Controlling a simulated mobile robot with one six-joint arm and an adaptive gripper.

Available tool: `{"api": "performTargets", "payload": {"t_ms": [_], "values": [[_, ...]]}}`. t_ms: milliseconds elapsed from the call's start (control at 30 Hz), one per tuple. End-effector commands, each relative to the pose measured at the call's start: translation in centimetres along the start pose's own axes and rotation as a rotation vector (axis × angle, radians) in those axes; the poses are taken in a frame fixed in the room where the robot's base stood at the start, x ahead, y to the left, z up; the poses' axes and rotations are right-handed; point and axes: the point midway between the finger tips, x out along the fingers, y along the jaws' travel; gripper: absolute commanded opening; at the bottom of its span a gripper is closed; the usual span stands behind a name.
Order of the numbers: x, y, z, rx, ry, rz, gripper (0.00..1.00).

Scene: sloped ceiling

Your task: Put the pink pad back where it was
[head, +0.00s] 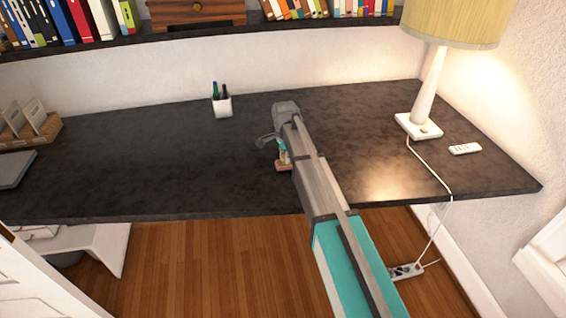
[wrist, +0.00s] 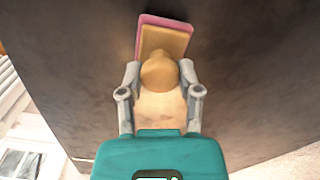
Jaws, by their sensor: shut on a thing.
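My gripper (head: 281,148) is over the dark desk, right of its middle and toward its front edge. In the wrist view my gripper (wrist: 160,73) has its two grey fingers closed on either side of a tan, rounded grip. Beyond the grip is a tan block with a pink edge, the pink pad (wrist: 150,19), which appears joined to the grip. In the head view only a small pinkish-brown part of the pad (head: 284,167) shows beneath the gripper. I cannot tell whether it touches the desk.
The desk (head: 150,160) is mostly clear. A white pen cup (head: 222,106) stands at the back. A lamp (head: 425,100) and a white remote (head: 465,149) are at the right. A wooden organizer (head: 32,133) is at the left. A bookshelf (head: 205,33) runs above.

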Motion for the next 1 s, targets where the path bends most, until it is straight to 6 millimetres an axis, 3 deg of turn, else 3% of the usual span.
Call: {"api": "performTargets", "payload": {"t_ms": [100, 600, 633, 800, 1000], "values": [[0.86, 0.0, 0.01, 0.0, 0.0, 0.0, 0.07], [1.14, 0.0, 0.01, 0.0, 0.0, 0.0, 0.07], [1.13, 0.0, 0.01, 0.0, 0.0, 0.0, 0.47], [1.05, 0.0, 0.01, 0.0, 0.0, 0.0, 0.79], [1.04, 0.0, 0.02, 0.0, 0.0, 0.0, 0.79]]}}
